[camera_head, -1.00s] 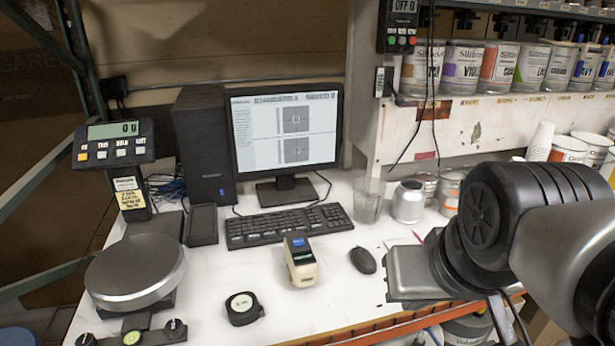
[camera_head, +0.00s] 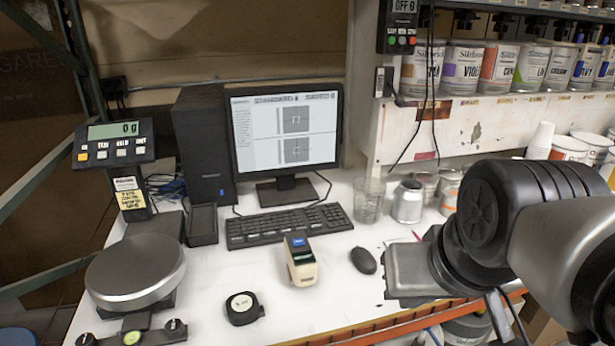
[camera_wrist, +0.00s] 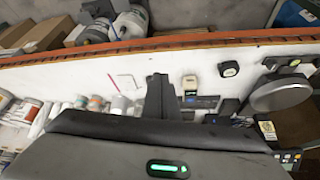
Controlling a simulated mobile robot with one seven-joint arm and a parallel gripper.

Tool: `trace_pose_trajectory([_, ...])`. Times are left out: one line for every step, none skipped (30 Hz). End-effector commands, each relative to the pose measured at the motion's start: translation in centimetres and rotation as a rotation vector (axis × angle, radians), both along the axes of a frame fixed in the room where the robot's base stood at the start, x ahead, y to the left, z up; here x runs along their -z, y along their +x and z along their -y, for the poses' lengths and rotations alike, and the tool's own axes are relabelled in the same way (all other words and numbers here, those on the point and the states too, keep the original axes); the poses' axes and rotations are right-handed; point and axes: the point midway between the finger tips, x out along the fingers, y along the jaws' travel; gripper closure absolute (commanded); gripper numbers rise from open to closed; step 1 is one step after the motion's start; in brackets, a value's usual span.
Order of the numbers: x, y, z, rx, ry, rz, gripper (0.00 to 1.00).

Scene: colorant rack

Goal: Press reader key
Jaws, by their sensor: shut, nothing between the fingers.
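The reader (camera_head: 301,264) is a small cream device with a dark top and a small blue screen. It stands upright on the white bench in front of the keyboard. In the wrist view the reader (camera_wrist: 190,86) shows just right of my gripper (camera_wrist: 158,78), apart from it in the picture. My gripper's dark fingers are together with nothing between them. In the head view my arm comes in from the right, and the fingertips cannot be made out there. The reader's key is too small to tell apart.
A mouse (camera_head: 363,260) lies right of the reader and a tape measure (camera_head: 243,308) lies front left. A keyboard (camera_head: 289,225) and monitor (camera_head: 285,130) stand behind. A round scale (camera_head: 135,268) is at left; a glass (camera_head: 369,200) and a can (camera_head: 408,202) stand back right.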

Motion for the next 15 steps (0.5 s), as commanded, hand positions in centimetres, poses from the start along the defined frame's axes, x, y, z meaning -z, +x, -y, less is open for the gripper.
trace_pose_trajectory([-0.2, 0.5, -0.4, -0.006, 0.014, 0.001, 1.00])
trace_pose_trajectory([-0.3, 1.0, -0.7, -0.010, 0.024, 0.004, 1.00])
trace_pose_trajectory([-0.5, 1.8, -1.4, -0.017, 0.046, 0.008, 1.00])
trace_pose_trajectory([-0.6, 2.5, -1.9, -0.021, 0.064, 0.012, 1.00])
trace_pose_trajectory([-0.8, 3.4, -2.5, -0.025, 0.087, 0.017, 1.00])
trace_pose_trajectory([-1.1, 4.7, -3.5, -0.032, 0.118, 0.024, 1.00])
trace_pose_trajectory([-1.3, 5.8, -4.2, -0.035, 0.145, 0.032, 1.00])
trace_pose_trajectory([-1.5, 6.9, -5.0, -0.036, 0.173, 0.039, 1.00])
trace_pose_trajectory([-1.7, 8.6, -6.1, -0.035, 0.212, 0.050, 1.00])
trace_pose_trajectory([-1.8, 9.9, -7.0, -0.033, 0.240, 0.058, 1.00])
trace_pose_trajectory([-1.9, 11.2, -7.8, -0.030, 0.267, 0.066, 1.00])
trace_pose_trajectory([-2.0, 12.9, -8.8, -0.020, 0.302, 0.077, 1.00])
trace_pose_trajectory([-2.0, 14.2, -9.6, -0.013, 0.326, 0.085, 1.00])
trace_pose_trajectory([-1.9, 15.6, -10.2, -0.001, 0.349, 0.093, 1.00])
trace_pose_trajectory([-1.8, 17.3, -11.2, 0.014, 0.379, 0.104, 1.00])
